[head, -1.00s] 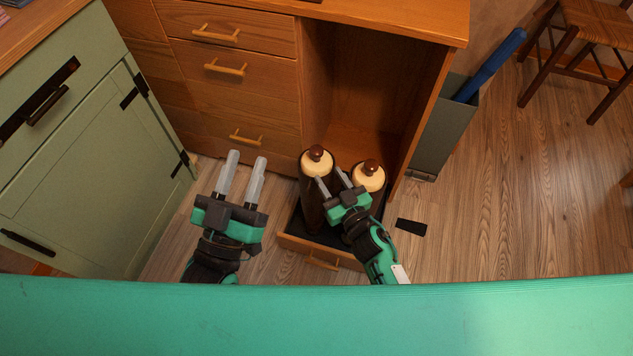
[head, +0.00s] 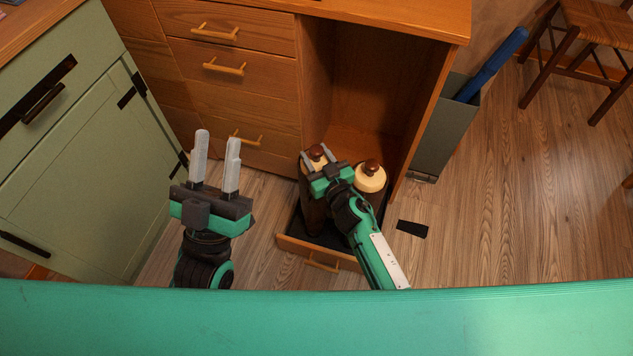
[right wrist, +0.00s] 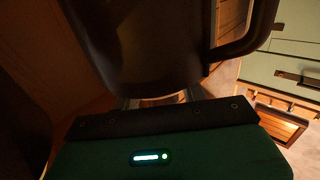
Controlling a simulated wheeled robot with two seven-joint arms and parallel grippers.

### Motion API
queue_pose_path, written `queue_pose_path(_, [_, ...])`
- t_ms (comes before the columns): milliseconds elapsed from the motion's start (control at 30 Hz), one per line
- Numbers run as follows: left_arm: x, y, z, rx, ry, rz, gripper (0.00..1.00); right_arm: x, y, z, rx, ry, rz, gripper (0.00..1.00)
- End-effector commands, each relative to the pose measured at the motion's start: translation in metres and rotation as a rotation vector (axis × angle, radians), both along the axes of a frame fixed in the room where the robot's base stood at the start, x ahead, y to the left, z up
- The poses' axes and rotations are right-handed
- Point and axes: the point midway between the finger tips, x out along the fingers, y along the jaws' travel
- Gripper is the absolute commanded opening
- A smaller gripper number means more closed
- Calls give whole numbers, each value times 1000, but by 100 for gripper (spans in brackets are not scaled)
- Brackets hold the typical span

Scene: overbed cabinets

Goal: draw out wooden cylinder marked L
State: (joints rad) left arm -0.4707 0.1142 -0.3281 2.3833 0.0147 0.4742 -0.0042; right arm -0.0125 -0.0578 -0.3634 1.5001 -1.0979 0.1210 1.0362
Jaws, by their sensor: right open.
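Two tall dark brown cylinders with cream tops and brown knobs stand side by side in a pulled-out low drawer (head: 322,262); no L is legible on either. My right gripper (head: 315,152) is open over the left cylinder (head: 309,205), its fingers on either side of the knob; I cannot tell whether they touch. The right cylinder (head: 371,178) stands beside my right forearm, partly hidden by it. In the right wrist view a dark round body with a side handle (right wrist: 245,45) fills the space before the fingers. My left gripper (head: 216,148) is open and empty, left of the drawer.
A wooden cabinet with several drawers (head: 232,110) and an open bay stands behind. A green cabinet (head: 80,170) is at left. A grey bin (head: 445,125) holding a blue object stands right of the bay. The floor at right is mostly clear.

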Motion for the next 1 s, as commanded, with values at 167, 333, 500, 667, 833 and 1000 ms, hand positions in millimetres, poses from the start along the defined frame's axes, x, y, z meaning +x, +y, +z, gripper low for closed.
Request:
queue_pose_path(167, [0, 0, 0, 0, 1, 0, 36, 0, 0, 0, 0, 0, 0, 16])
queue_pose_path(333, [0, 0, 0, 1, 2, 0, 36, 0, 0, 0, 0, -1, 0, 0])
queue_pose_path(500, [0, 0, 0, -1, 2, 0, 36, 0, 0, 1, 1, -2, 0, 0])
queue_pose_path(667, [0, 0, 0, 0, 4, 0, 36, 0, 0, 2, 1, -2, 0, 0])
queue_pose_path(833, [4, -2, -3, 8, 41, -5, 36, 0, 0, 6, 1, -2, 1, 0])
queue_pose_path(1000, [10, -10, -27, 41, 175, -23, 36, 0, 0, 14, 1, -3, 1, 0])
